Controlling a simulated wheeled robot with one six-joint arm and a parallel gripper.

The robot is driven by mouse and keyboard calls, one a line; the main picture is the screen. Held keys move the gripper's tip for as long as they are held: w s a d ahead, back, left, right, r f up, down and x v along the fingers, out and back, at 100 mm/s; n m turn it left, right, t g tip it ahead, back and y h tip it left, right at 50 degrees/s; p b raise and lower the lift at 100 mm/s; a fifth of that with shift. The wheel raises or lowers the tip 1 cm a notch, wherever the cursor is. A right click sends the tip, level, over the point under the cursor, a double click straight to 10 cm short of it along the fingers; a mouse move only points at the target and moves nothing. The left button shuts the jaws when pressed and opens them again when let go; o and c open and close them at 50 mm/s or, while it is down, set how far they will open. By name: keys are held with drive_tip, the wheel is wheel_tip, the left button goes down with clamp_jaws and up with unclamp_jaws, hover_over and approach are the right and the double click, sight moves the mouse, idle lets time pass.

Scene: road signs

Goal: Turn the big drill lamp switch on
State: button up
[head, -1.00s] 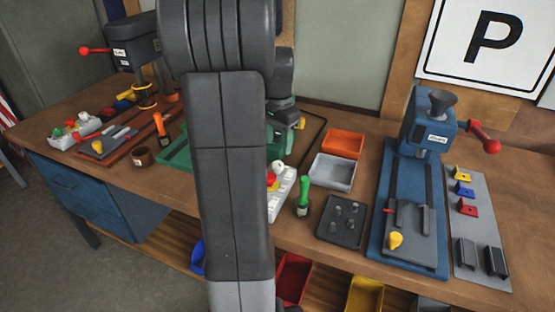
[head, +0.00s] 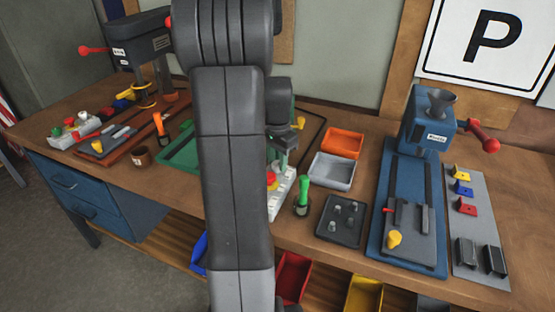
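A dark grey drill press (head: 143,50) with a red-knobbed handle stands at the back left of the bench; its labels are too small to read. A light control box (head: 75,131) with coloured knobs lies in front of it. A second light control box (head: 284,190) with red and yellow buttons is partly hidden behind my arm at the middle. A blue machine (head: 428,125) with a red handle stands at the right. I cannot tell which switch is the lamp switch. My gripper (head: 284,146) is just above the middle control box, partly hidden by my arm; its fingers are unclear.
Coloured bins sit below.

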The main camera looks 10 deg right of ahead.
sight(277, 163)
drive_tip(key=shift+n, duration=0.4)
drive_tip(key=n, duration=0.5)
drive_tip(key=shift+n+p, duration=0.3)
drive_tip(key=shift+n, duration=0.1)
drive_tip(key=n, duration=0.5)
drive_tip(key=shift+n, duration=0.3)
drive_tip(key=o, duration=0.9)
drive_tip(key=shift+o, duration=0.2)
drive_tip(key=shift+r, duration=0.1)
wheel_tip(277, 163, up, 14)
drive_tip(key=shift+f, duration=0.3)
